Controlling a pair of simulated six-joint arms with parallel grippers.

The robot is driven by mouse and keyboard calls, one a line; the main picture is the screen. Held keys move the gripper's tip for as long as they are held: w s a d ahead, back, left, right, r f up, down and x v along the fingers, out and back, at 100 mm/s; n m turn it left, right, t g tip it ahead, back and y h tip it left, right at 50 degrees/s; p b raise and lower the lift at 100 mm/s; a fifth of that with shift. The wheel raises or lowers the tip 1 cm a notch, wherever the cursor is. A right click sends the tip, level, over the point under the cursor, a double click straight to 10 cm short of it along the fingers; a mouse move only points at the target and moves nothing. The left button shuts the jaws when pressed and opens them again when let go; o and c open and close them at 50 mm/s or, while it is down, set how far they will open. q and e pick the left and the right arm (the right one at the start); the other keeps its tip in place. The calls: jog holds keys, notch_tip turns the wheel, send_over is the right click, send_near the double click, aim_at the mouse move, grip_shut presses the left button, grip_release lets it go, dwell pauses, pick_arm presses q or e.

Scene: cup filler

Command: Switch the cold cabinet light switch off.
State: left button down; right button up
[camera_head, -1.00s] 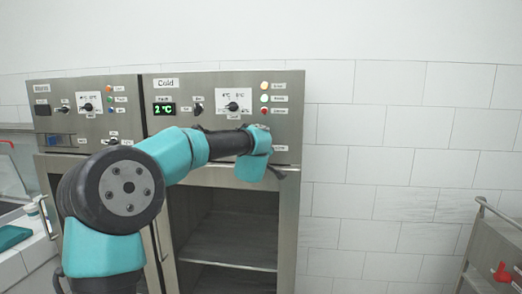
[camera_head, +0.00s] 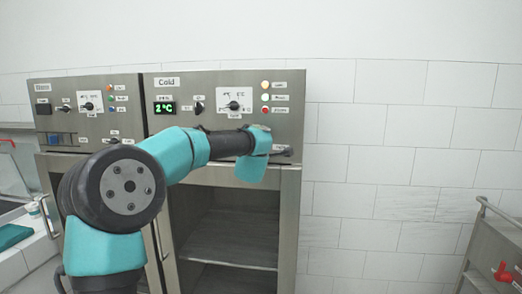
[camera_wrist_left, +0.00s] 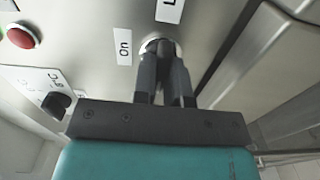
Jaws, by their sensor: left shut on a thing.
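The cold cabinet's control panel (camera_head: 215,118) faces me under a "Cold" label. My left gripper (camera_wrist_left: 166,62) is at the lower right of that panel. In the left wrist view its two dark fingers are closed on the small light switch (camera_wrist_left: 152,43), whose round pale collar shows at the fingertips. An "On" label (camera_wrist_left: 124,46) is beside the switch, and a partly cut-off label starting with "L" is near it. The fingers hide most of the lever, so I cannot tell its position. In the head view the gripper hides the switch. My right gripper is not in view.
A cold display (camera_head: 164,108) reads 2 °C. A dial (camera_head: 234,105) and indicator lamps are higher on the panel. The warm-side panel (camera_head: 88,112) is to the left, and a trolley (camera_head: 495,250) stands at right.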

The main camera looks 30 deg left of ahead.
pick_arm(q)
jog(key=shift+n, duration=0.3)
jog(key=c, duration=1.2)
grip_release()
jog(key=shift+o, duration=0.2)
jog(key=v, duration=1.7)
jog(key=shift+s, duration=0.25)
jog(key=shift+w+f, duration=0.1)
jog(key=shift+f, duration=0.05)
